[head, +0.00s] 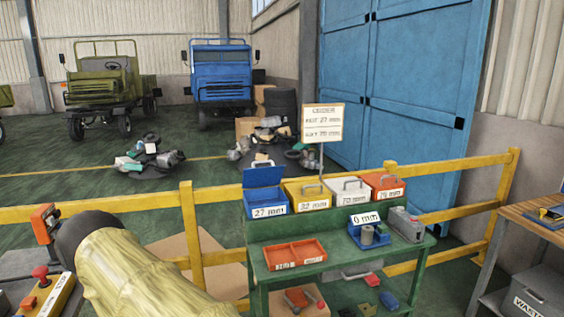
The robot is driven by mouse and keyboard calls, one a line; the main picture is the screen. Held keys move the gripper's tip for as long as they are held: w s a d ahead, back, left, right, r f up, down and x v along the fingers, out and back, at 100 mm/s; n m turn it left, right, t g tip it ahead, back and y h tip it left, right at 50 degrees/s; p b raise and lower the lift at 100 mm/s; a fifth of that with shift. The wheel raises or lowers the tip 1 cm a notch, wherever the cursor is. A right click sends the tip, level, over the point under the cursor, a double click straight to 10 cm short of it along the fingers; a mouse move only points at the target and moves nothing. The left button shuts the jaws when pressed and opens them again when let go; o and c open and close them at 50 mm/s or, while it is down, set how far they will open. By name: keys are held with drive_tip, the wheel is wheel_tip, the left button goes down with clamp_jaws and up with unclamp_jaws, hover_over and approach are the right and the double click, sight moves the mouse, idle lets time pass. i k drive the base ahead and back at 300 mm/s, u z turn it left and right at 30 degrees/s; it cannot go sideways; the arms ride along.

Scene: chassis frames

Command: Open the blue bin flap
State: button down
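The blue bin (267,206), marked 27 mm, stands at the left end of the back row on the green workbench (300,262). Its blue flap (263,177) stands raised and tilted back behind the bin's opening, with a handle showing at its top edge. My arm, in a yellow sleeve with a dark joint, fills the lower left, apart from the bin. My gripper is not in view.
Yellow, white and orange bins (307,196) with handled lids stand right of the blue bin. An orange tray (295,255) and a small blue tray (370,238) lie in front. A sign (323,124) rises behind. A yellow railing (189,225) runs behind the bench.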

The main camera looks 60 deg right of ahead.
sight(255, 177)
drive_tip(key=z, duration=0.7)
drive_tip(key=i, duration=0.6)
drive_tip(key=z, duration=0.75)
